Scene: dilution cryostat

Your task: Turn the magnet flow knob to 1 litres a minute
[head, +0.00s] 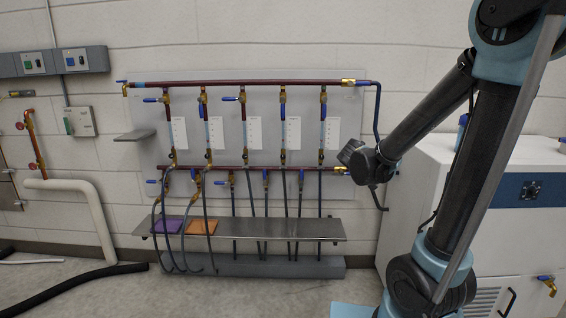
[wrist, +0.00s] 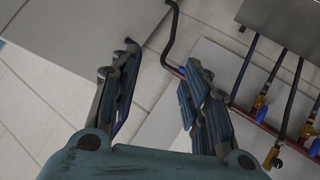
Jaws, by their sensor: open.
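A flow panel (head: 262,130) on the wall carries several upright flow meters with white scale cards (head: 293,132). Each meter has brass fittings below it, such as the one on the far right meter (head: 321,155). The labels are too small to read, so I cannot tell which knob is the magnet flow knob or what it reads. My gripper (head: 352,155) is in front of the panel's right edge in the head view, apart from the meters. In the wrist view my gripper (wrist: 160,78) has its fingers spread with nothing between them. Brass fittings (wrist: 262,102) show to their right.
Blue-handled valves (head: 232,99) sit along the red upper pipe (head: 230,83). Dark hoses hang past a metal shelf (head: 300,228) holding purple (head: 168,225) and orange (head: 201,227) pads. A white cabinet (head: 430,180) stands right. A black hose (head: 85,285) lies on the floor left.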

